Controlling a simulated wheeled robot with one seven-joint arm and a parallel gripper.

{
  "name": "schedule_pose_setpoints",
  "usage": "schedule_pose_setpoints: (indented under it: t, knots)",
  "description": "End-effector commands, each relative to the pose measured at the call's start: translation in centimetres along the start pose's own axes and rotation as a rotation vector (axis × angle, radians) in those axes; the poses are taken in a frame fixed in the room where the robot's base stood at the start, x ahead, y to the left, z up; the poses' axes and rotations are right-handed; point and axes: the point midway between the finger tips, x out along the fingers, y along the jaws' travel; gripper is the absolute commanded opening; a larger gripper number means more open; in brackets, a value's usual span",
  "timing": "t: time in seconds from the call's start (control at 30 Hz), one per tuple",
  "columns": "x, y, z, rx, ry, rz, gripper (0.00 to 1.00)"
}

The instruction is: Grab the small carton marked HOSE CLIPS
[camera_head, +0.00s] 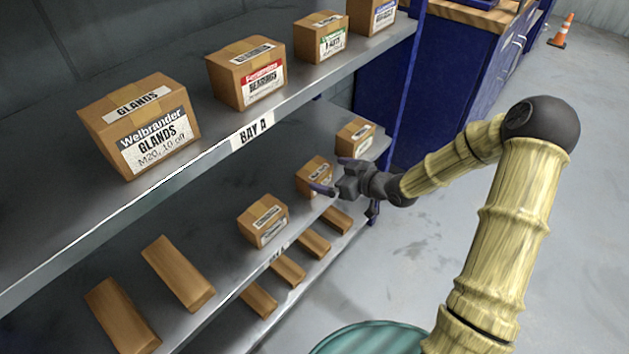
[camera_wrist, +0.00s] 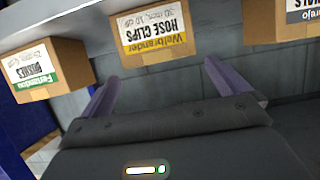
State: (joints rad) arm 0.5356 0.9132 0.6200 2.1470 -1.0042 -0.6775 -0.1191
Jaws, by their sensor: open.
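The small carton marked HOSE CLIPS (camera_wrist: 153,33) is at the upper middle of the wrist view, with upside-down text and a yellow band. In the head view, the middle carton on the lower shelf (camera_head: 312,172) appears to be the same one, partly hidden by my gripper. My gripper (camera_head: 336,176) is at the front of that carton. In the wrist view my gripper (camera_wrist: 160,74) is open, its two fingers apart and pointing toward the carton. Nothing is between the fingers.
A green-banded carton (camera_wrist: 34,70) and another carton (camera_wrist: 292,20) flank it. In the head view these appear as a farther carton (camera_head: 356,138) and a nearer one (camera_head: 263,221). The upper shelf (camera_head: 215,150) overhangs with larger cartons. A blue post (camera_head: 402,85) stands at the shelf end.

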Motion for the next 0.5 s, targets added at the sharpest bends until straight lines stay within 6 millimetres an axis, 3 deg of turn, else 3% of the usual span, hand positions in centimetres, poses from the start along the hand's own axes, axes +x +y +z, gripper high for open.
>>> schedule_pose_setpoints:
  t: [0.13, 0.5]
  knots:
    - [1.6, 0.0, 0.1, -0.001, 0.001, 0.001, 1.0]
    - [1.9, 0.0, 0.0, -0.001, 0.001, 0.001, 1.0]
